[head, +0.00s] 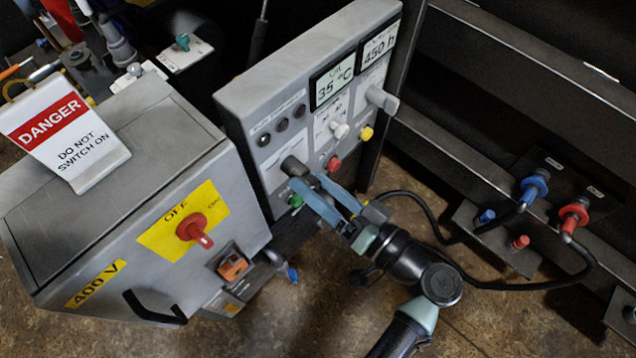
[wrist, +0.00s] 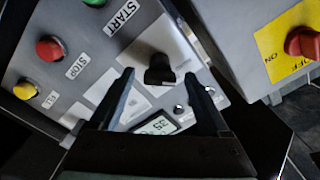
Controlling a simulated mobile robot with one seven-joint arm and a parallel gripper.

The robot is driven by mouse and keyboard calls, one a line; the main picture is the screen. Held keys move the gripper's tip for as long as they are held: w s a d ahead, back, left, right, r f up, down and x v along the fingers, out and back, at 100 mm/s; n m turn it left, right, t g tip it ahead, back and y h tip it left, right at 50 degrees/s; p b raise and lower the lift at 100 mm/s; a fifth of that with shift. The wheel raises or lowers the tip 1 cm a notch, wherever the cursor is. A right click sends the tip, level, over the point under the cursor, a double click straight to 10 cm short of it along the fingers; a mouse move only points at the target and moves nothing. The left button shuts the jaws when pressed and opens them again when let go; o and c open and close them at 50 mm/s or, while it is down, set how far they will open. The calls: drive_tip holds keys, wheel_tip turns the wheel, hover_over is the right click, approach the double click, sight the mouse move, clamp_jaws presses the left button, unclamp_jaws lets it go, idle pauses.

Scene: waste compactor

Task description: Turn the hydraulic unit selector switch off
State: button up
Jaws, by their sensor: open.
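The grey hydraulic unit panel (head: 235,100) stands at the centre of the head view. Its black selector switch (head: 293,166) is on the lower left of the face, and it also shows in the wrist view (wrist: 160,70). My gripper (head: 306,180) is open, with its two blue-grey fingers pointing at the panel near the switch. In the wrist view my gripper (wrist: 159,76) has one finger on each side of the switch in the picture. I cannot tell whether the fingers touch it. The switch's position marks are not readable.
A green button (head: 296,200), red button (head: 333,163) and yellow button (head: 366,133) sit close by. A grey box with a red switch (head: 193,230) and danger sign (head: 60,130) is at left. Hoses and couplings (head: 534,188) are at right.

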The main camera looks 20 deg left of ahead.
clamp_jaws()
drive_tip(key=shift+r+m+p, duration=0.1)
drive_tip(key=shift+m+p, duration=0.3)
drive_tip(key=m+p, duration=0.3)
drive_tip(key=shift+r+m, duration=0.1)
drive_tip(key=shift+m, duration=0.2)
drive_tip(key=shift+m+p, duration=1.75)
drive_tip(key=shift+m, duration=0.45)
drive_tip(key=shift+f, duration=0.2)
unclamp_jaws()
